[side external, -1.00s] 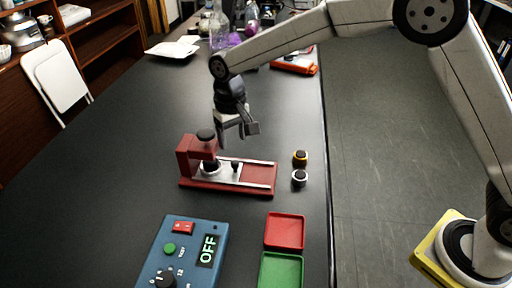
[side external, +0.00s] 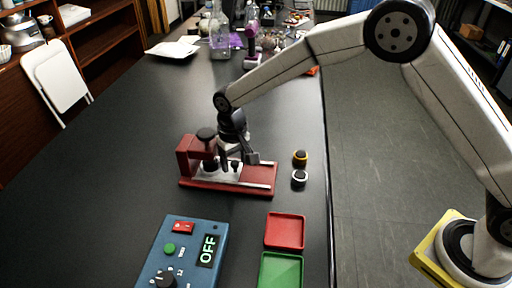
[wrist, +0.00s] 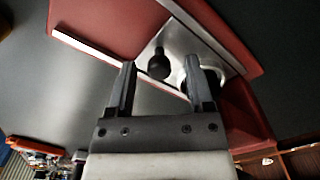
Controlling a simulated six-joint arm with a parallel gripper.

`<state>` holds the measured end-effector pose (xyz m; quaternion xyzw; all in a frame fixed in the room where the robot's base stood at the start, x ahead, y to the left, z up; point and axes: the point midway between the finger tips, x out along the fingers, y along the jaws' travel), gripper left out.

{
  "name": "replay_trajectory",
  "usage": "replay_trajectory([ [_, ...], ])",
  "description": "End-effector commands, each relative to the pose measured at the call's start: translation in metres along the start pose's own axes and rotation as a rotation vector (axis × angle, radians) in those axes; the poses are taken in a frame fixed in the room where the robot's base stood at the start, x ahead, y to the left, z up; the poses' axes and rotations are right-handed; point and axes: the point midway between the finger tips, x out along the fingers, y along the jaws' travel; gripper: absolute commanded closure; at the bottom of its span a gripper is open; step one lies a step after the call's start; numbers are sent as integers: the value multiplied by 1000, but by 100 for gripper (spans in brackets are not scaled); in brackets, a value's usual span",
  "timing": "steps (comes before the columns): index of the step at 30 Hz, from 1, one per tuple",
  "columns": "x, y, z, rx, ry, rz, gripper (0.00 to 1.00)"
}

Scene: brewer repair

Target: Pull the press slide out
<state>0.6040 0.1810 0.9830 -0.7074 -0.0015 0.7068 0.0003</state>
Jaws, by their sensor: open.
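The press is a red base (side external: 262,188) with silver rails and a red upright block at its left end, topped by a dark round knob (side external: 206,134). The silver slide plate (wrist: 176,40) lies between the rails, pushed in near the upright. A black knob (wrist: 159,64) stands on the slide; it also shows in the side view (side external: 235,164). My gripper (side external: 238,164) is low over the slide.
A blue control box (side external: 187,250) reading OFF, a red tray (side external: 285,231) and a green tray (side external: 281,270) are in front.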

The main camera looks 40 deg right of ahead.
Motion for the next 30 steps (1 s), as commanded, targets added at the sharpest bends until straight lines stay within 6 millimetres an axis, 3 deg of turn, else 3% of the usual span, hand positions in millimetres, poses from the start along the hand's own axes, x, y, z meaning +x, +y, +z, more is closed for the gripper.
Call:
replay_trajectory([
  [5,0,0,0,0,0,0,33],
  [8,0,0,0,0,0,0,58],
  [12,0,0,0,0,0,0,100],
  [30,0,-1,0,0,1,-1,100],
])
